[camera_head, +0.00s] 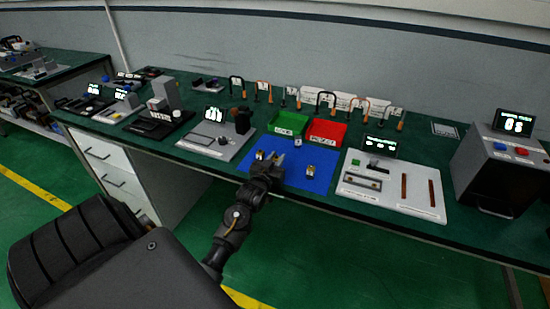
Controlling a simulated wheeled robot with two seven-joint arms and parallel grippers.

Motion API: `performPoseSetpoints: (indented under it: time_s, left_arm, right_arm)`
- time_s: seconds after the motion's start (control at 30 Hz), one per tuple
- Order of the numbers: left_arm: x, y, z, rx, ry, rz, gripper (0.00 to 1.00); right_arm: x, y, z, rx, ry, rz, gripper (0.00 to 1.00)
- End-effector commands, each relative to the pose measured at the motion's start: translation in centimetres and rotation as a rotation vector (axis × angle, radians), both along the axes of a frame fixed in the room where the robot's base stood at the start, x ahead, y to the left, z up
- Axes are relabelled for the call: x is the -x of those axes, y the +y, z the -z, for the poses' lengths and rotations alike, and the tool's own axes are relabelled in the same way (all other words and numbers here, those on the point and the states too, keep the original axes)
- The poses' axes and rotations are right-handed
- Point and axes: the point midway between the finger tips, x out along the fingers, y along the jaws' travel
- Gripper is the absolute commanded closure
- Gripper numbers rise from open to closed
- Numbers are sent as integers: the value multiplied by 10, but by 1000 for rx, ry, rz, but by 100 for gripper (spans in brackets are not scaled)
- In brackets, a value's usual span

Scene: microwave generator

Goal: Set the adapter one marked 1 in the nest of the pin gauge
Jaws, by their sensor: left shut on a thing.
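My left gripper (276,160) reaches in over the blue mat (318,184). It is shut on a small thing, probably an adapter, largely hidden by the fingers. A small brass-coloured adapter (260,155) shows just left of the fingers. Another brass-and-silver adapter (310,170) stands on the mat to the right of the gripper. A small pale piece (298,142) is at the mat's back edge. The marks on these pieces are too small to read. I cannot tell for sure which station is the pin gauge. My right gripper is not in view.
A green bin (287,124) and a red bin (326,132) stand behind the mat. A white gauge panel (390,187) with a display lies right of it, a grey device (215,138) left. A large grey box (500,165) stands far right. Cable loops line the back.

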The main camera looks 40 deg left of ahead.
Motion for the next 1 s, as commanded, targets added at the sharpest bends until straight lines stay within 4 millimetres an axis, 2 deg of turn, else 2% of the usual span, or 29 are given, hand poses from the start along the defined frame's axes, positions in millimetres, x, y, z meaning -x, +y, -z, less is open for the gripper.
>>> performPoseSetpoints:
  time_s: [0.23, 0.27, 0.4, 0.77, 0.87, 1.0]
  left_arm:
    - [0, 0, 4, 0, 0, 0, 100]
    - [0, 0, 3, 0, 1, 0, 73]
    - [0, 0, 3, 0, 1, 0, 55]
    - [2, -1, -1, 0, 0, 1, 55]
    - [15, -6, 2, 0, 2, 1, 55]
    - [42, -15, 3, 1, 2, 1, 55]
  right_arm:
    - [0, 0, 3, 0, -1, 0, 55]
    - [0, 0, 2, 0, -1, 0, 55]
    - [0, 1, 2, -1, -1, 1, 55]
    - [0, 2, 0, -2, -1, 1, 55]
    - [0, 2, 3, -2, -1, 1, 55]
    - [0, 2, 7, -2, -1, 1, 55]
